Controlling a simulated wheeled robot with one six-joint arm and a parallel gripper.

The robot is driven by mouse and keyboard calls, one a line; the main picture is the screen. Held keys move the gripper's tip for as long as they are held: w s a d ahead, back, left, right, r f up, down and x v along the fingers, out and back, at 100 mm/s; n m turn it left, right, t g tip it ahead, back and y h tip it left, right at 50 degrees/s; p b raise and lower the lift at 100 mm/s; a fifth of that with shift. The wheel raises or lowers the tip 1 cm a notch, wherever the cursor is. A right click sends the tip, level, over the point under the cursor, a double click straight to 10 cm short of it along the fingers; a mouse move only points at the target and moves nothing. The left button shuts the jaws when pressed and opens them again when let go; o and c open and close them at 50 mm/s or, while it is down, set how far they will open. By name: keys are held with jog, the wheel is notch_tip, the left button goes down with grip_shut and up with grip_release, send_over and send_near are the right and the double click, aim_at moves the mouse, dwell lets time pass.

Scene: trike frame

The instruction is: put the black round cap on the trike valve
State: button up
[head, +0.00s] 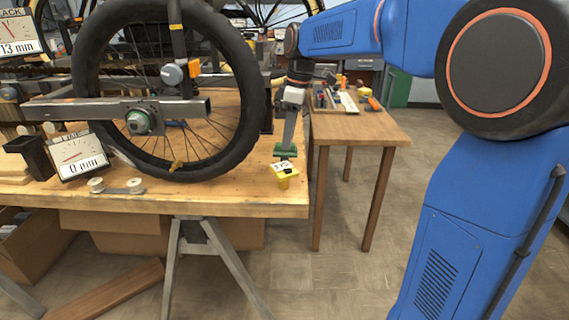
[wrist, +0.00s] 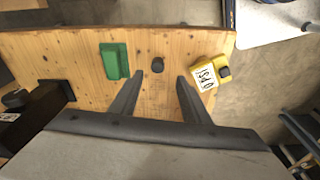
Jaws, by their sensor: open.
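The black round cap (wrist: 157,65) lies on the wooden bench top, between a green block and a yellow gauge. My gripper (wrist: 160,82) is open and empty, pointing down at the bench. In the wrist picture the cap shows just beyond the gap between the fingertips, apart from both. In the head view my gripper (head: 287,145) is over the bench's right end, and I cannot make out the cap there. The trike wheel (head: 250,130) stands left of my gripper. A small yellow piece (head: 176,165) sits at its lower rim; I cannot tell whether this is the valve.
The green block (wrist: 115,60) lies left of the cap, and the yellow gauge (wrist: 207,74), marked PSI, lies right of it near the edge. A dark block (wrist: 45,110) stands further left. A dial reading 0 mm (head: 80,155) stands left on the bench (head: 220,190).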

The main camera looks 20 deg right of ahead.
aim_at(285, 159)
jog(key=shift+w+a+f, duration=0.15)
jog(key=shift+f, duration=1.1)
jog(key=shift+w+a+f, duration=0.1)
jog(key=shift+w+f, duration=0.05)
jog(key=shift+f, duration=1.1)
jog(key=shift+w+a+f, duration=0.15)
jog(key=shift+f, duration=1.1)
grip_shut()
